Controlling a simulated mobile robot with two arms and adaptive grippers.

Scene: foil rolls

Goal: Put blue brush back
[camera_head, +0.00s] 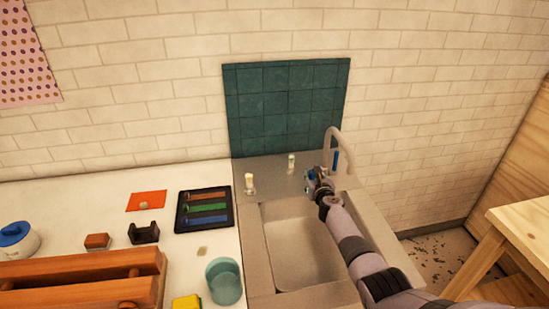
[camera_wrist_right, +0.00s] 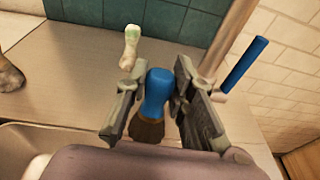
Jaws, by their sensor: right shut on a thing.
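The blue brush (camera_wrist_right: 157,92), with a blue top and a brown lower part, sits between the fingers of my right gripper (camera_wrist_right: 158,78) in the right wrist view. The gripper is shut on it. In the head view the right gripper (camera_head: 318,180) is over the counter behind the sink basin, near the tap, and a bit of blue shows at its fingers. A black tray (camera_head: 179,222) with brown, green and blue strips lies on the white counter left of the sink. My left gripper is not in view.
A curved tap (camera_head: 342,140) with a blue handle (camera_head: 336,158) stands close to the gripper. A small white-green item (camera_head: 291,163) and a pale one (camera_head: 249,182) stand behind the basin (camera_head: 300,245). A teal cup (camera_head: 224,282) and wooden rack (camera_head: 80,270) are left.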

